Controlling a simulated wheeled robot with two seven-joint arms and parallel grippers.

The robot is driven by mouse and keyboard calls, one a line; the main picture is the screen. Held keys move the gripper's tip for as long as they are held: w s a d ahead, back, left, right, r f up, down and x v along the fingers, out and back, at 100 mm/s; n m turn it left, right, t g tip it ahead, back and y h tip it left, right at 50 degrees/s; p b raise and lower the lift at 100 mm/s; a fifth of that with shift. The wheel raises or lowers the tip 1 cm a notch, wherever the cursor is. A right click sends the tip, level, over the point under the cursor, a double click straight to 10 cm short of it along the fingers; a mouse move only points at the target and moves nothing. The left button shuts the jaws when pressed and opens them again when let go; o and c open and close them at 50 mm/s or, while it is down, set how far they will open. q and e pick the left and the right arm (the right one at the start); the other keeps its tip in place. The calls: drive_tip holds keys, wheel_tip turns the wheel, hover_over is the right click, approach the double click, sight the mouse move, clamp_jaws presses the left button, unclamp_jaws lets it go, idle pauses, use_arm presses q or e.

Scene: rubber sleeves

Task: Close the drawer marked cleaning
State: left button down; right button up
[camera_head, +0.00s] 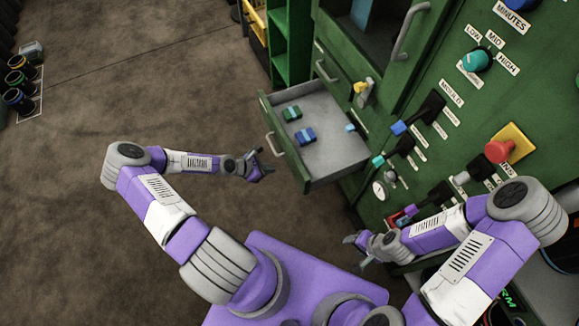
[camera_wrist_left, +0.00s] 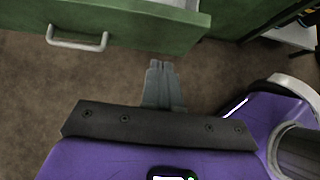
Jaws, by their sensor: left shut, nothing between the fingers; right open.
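An open green drawer (camera_head: 335,152) sticks out of the green cabinet in the head view. Its grey inside holds a green item (camera_head: 292,113), a blue item (camera_head: 305,136) and a small light-blue item at the cabinet end. No label on the drawer is readable. My left gripper (camera_head: 263,168) is shut and empty, just off the drawer's front. In the left wrist view the left fingers (camera_wrist_left: 160,70) are together, below the drawer front (camera_wrist_left: 135,22) and right of its grey handle (camera_wrist_left: 77,40), apart from both. My right gripper (camera_head: 356,247) is open, near the cabinet's lower controls.
A second drawer handle (camera_head: 326,72) shows above, on a closed front. The cabinet panel carries several levers, a red knob (camera_head: 498,151) and a teal knob (camera_head: 476,60). Floor left of the drawer is clear. Several dark containers (camera_head: 18,80) stand far left.

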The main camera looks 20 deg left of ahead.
sight(296, 166)
use_arm(q)
drive_tip(key=shift+w+d+f+b, duration=0.35)
drive_tip(key=shift+w+d+f, duration=0.4)
drive_tip(key=shift+w+d, duration=0.3)
drive_tip(key=shift+w+d+f+b, duration=0.4)
drive_tip(key=shift+w+d+f, duration=0.4)
drive_tip(key=shift+w, duration=0.3)
drive_tip(key=shift+w+d+f+b, duration=0.35)
drive_tip(key=shift+w+d+f, duration=0.35)
drive_tip(key=shift+w+d, duration=0.35)
drive_tip(key=shift+a, duration=0.1)
drive_tip(key=shift+w, duration=0.15)
